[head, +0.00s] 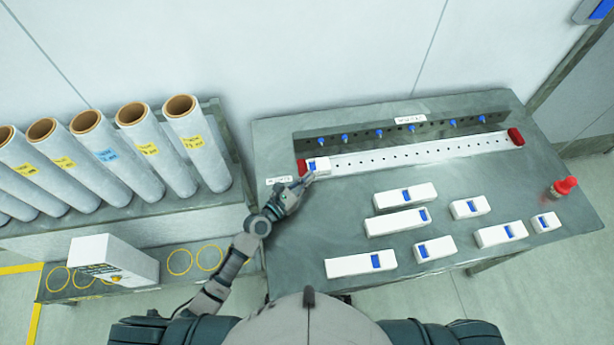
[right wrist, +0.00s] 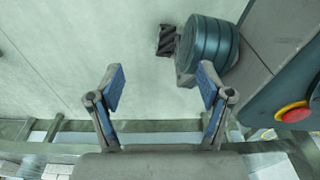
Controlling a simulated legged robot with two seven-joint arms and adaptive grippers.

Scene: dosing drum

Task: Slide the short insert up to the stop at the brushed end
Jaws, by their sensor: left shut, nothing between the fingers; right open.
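A short white insert with a blue patch (head: 317,164) sits at the left end of the pale perforated rail (head: 420,153). It lies close beside the left red stop (head: 302,167); I cannot tell whether they touch. Another red stop (head: 516,136) closes the right end of the rail. I cannot make out which end is brushed. My left gripper (head: 306,181) is shut with nothing in it, right by the near side of the insert; contact is unclear. My right gripper (right wrist: 161,88) shows in the right wrist view, open and empty over the floor.
Several white blocks with blue patches, such as a long one (head: 353,265), lie on the grey table (head: 290,235) in front of the rail. A dark strip with blue pegs (head: 379,133) stands behind it. A red-topped item (head: 564,186) is at right. Rolls (head: 197,145) stand left.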

